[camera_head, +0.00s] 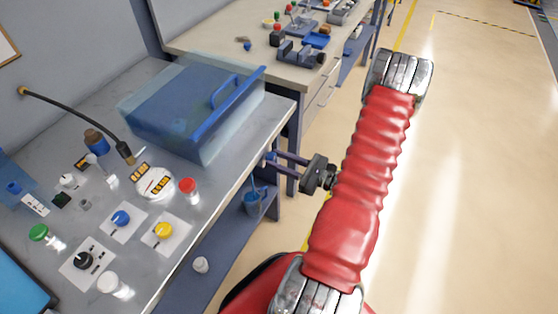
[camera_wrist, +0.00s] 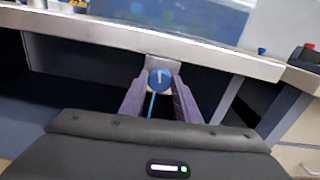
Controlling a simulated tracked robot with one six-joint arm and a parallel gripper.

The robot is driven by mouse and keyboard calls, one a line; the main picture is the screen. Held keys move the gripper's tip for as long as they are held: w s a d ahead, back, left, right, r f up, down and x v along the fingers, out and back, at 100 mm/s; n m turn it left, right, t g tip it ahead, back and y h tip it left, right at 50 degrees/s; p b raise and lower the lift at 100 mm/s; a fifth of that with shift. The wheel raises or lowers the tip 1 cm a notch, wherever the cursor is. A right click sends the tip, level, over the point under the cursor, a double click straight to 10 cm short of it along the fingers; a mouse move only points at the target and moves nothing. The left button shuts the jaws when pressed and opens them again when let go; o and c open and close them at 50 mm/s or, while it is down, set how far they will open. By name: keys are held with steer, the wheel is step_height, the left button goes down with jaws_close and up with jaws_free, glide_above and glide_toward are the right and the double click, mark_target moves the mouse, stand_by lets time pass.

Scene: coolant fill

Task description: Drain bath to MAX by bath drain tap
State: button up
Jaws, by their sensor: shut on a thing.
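The bath (camera_head: 187,142) is a clear-walled tank with blue liquid and a blue handle, standing at the back of the metal bench. The blue drain tap (camera_wrist: 159,76), a round knob with a pale, nearly upright mark, sits on the bench's front edge below the bath. My gripper (camera_wrist: 160,88) is shut on this knob, one finger on each side; it also shows in the head view (camera_head: 271,158). A thin blue line, seemingly a stream, runs down from the tap in the wrist view. A blue bucket (camera_head: 254,203) stands below the tap. I cannot make out a MAX mark or the liquid level.
The bench (camera_head: 205,185) carries several coloured knobs, a gauge panel (camera_head: 154,182) and a black hose (camera_head: 70,106). A lower shelf (camera_head: 186,283) holds the bucket and a small white item (camera_head: 200,264). A second table (camera_head: 205,37) stands behind. The floor to the right is clear.

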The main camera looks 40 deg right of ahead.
steer(key=shift+m, duration=1.2)
steer(key=o, duration=1)
steer(key=shift+o, duration=0.2)
steer(key=shift+s+d, duration=0.1)
steer(key=v, duration=1.3)
steer(key=shift+s, duration=0.3)
steer(key=shift+f, duration=0.1)
